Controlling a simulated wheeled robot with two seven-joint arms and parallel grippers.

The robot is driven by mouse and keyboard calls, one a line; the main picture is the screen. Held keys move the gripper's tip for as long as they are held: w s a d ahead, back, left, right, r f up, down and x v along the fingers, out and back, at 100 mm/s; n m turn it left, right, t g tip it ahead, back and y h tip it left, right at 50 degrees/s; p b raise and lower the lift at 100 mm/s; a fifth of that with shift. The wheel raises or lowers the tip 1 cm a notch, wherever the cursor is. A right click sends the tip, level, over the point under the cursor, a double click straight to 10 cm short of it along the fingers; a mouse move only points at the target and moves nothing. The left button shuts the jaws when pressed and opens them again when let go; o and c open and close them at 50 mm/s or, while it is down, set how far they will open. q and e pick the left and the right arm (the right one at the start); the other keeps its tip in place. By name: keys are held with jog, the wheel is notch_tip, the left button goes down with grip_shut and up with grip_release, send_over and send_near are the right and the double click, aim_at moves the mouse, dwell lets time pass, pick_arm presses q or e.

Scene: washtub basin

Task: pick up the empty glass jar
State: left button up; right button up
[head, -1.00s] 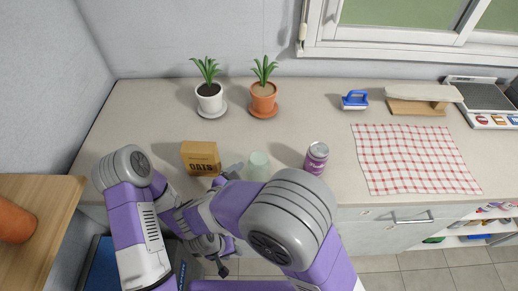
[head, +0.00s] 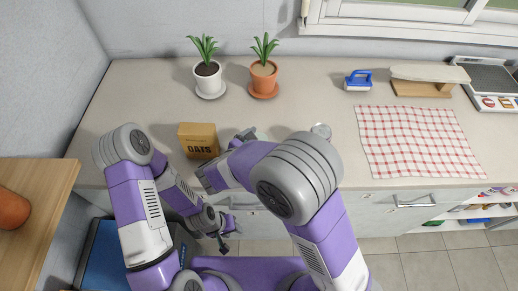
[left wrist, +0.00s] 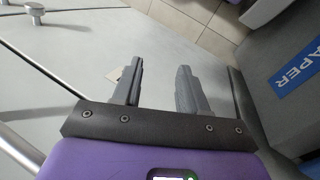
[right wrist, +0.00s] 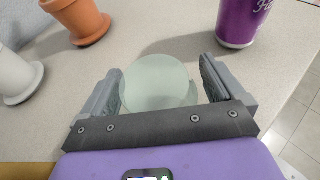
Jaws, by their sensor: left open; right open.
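The glass jar (right wrist: 157,88) is pale, greenish and see-through, with a round top. In the right wrist view it stands on the counter between the two fingers of my right gripper (right wrist: 161,68), which is open around it. In the head view only a sliver of the jar (head: 262,134) shows behind my right arm, beside the right gripper (head: 244,137). My left gripper (head: 224,243) is open and empty, low in front of the counter. Its spread fingers also show in the left wrist view (left wrist: 157,85).
A purple can (right wrist: 243,20) stands near the jar. An oats box (head: 199,141) stands left of it. Two potted plants, white pot (head: 209,79) and terracotta pot (head: 263,78), stand behind.

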jog(key=shift+c, duration=0.3)
jog(key=c, duration=1.1)
jog(key=shift+r, duration=0.1)
